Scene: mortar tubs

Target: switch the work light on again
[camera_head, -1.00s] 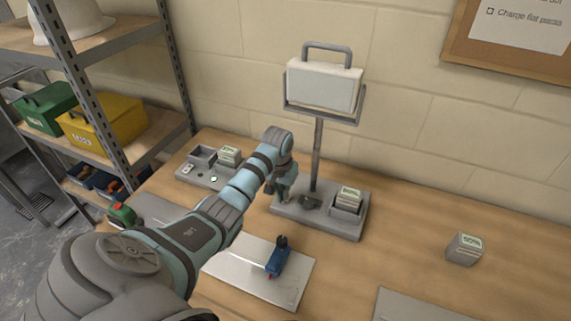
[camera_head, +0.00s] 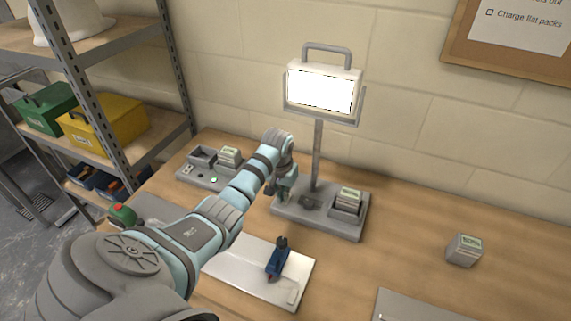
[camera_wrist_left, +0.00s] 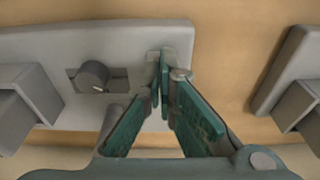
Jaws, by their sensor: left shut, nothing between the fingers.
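The work light (camera_head: 322,88) stands on a post at the back of the bench, and its panel glows bright white. Its grey base (camera_head: 337,222) holds a battery pack (camera_head: 347,200) in a socket on the right. In the left wrist view a round dark knob (camera_wrist_left: 92,75) sits in a recess on the base (camera_wrist_left: 40,42). My left gripper (camera_head: 284,192) is at the left end of the base. In the left wrist view its fingertips (camera_wrist_left: 165,60) are together and empty, over the base edge, beside the knob and apart from it. My right gripper is not shown.
A charger (camera_head: 207,180) with one pack stands left of the light. A blue tool (camera_head: 278,258) lies on a pale board (camera_head: 240,272) in front. A loose pack (camera_head: 463,250) stands on the clear right side. Shelving with green and yellow boxes is at the left.

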